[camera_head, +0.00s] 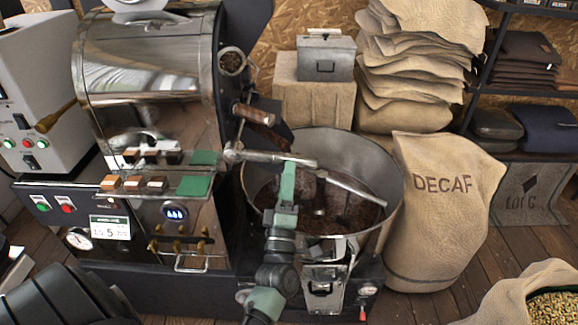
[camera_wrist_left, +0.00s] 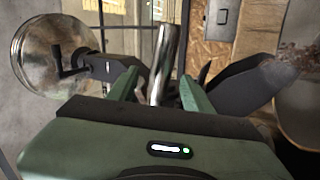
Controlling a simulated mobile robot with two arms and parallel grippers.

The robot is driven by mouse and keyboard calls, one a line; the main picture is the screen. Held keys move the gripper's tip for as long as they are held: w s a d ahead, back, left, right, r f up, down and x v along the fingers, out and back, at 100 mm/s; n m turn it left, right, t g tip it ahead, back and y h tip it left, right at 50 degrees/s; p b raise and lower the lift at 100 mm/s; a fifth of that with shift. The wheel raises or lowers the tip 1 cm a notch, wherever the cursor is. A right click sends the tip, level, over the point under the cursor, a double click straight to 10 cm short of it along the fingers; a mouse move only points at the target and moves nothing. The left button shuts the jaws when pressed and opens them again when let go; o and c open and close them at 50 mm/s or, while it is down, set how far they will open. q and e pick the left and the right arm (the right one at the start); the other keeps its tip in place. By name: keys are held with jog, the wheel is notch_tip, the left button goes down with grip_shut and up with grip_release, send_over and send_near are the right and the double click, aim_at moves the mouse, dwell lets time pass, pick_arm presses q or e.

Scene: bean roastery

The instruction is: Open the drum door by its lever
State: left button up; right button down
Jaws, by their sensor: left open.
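A long chrome lever (camera_head: 268,157) sticks out to the right from the roaster's front, over the cooling bin. My left gripper (camera_head: 290,167) reaches up to its outer half from below. In the left wrist view a shiny bar (camera_wrist_left: 165,62), likely this lever, stands between the two green fingers (camera_wrist_left: 158,88). The fingers are apart, and I cannot tell whether either touches the bar. The roaster drum (camera_head: 150,70) is polished metal. The drum door faces right and is seen too edge-on to judge. The right gripper is not in view.
The round cooling bin (camera_head: 385,165), with dark beans and a stirring arm, stands below the lever. A wooden handle (camera_head: 254,114) juts out above it. A full DECAF sack (camera_head: 435,230) stands to the right. A round glossy disc (camera_wrist_left: 45,50) shows at left in the wrist view.

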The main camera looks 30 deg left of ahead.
pick_arm(q)
jog(key=v, duration=0.3)
jog(key=shift+w, duration=0.1)
dwell(0.3)
